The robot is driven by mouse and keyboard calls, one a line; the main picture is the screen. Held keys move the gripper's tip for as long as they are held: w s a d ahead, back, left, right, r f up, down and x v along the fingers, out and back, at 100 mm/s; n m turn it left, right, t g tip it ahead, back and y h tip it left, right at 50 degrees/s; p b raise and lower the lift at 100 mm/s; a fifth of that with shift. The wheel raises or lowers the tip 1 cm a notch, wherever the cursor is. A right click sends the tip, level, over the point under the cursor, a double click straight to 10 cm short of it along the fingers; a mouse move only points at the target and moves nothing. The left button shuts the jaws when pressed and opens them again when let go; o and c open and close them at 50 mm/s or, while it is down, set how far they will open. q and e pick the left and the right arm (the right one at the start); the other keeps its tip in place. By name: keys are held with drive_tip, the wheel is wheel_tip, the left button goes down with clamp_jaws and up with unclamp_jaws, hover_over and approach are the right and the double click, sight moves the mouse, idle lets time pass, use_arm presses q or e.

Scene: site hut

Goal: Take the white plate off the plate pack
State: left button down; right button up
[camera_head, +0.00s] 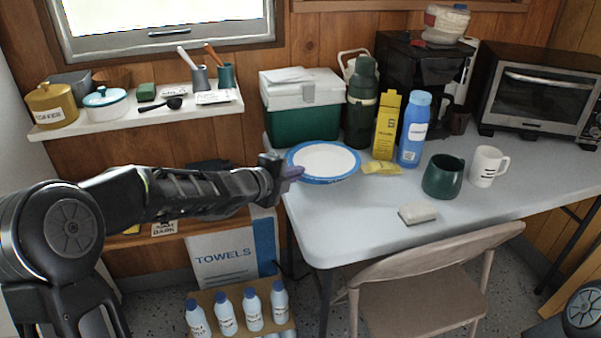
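The white plate (323,158) lies face up near the left back corner of the table, with a blue band (331,180) around it. I cannot tell the top plate apart from the pack under it. My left gripper (291,173) reaches in from the left, and its fingertips are at the plate's left edge. Whether they touch the rim, and whether they are open or shut, is too small to tell. My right gripper is not in view.
A green mug (442,177) and sponge (417,214) are to the right. A chair (420,295) stands in front.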

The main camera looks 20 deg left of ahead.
use_arm(q)
wheel_tip(320, 180, up, 9)
drive_tip(key=p, duration=0.5)
